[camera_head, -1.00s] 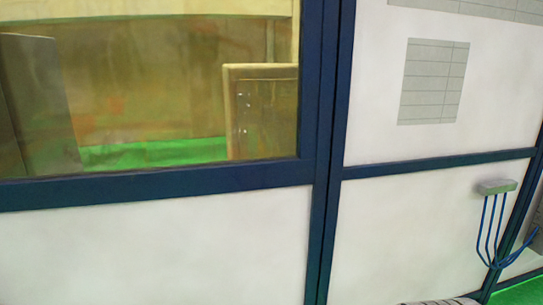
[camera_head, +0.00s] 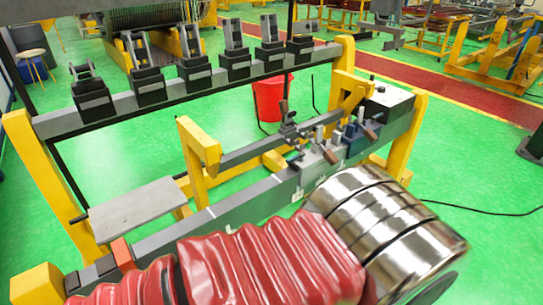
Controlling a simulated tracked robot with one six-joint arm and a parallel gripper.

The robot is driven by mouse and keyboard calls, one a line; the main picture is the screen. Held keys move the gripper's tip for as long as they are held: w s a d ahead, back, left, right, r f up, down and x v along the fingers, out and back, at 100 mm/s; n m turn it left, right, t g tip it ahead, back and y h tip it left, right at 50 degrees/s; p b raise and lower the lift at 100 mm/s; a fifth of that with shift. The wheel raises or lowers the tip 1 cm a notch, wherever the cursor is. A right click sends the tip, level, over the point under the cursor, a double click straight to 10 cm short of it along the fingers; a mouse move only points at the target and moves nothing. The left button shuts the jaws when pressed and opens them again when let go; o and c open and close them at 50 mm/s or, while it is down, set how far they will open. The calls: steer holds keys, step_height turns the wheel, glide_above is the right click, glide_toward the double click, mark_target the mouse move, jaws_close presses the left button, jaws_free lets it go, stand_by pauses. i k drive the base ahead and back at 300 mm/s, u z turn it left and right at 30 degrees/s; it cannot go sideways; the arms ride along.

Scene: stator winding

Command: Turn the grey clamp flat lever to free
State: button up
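A light grey clamp block (camera_head: 312,170) sits on the long grey beam of the yellow-framed fixture, right of the picture's middle. A small brown-tipped lever (camera_head: 331,155) stands at its right side; its exact set position is too small to tell. A blue clamp block (camera_head: 357,141) sits just right of it, with a similar brown-tipped lever (camera_head: 371,133). My arm, with a red ribbed sleeve and shiny metal rings, crosses the lower foreground and hides part of the beam. My gripper's fingers do not show.
A rear rail (camera_head: 215,80) carries several black upright clamps. A grey plate (camera_head: 137,208) stands out at the left. A red bucket (camera_head: 268,98) stands behind the beam. Yellow posts (camera_head: 405,140) bound the fixture. Green floor (camera_head: 470,180) is open at the right, with a black cable.

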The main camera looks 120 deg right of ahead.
mark_target(300, 156)
steer(key=z, duration=4)
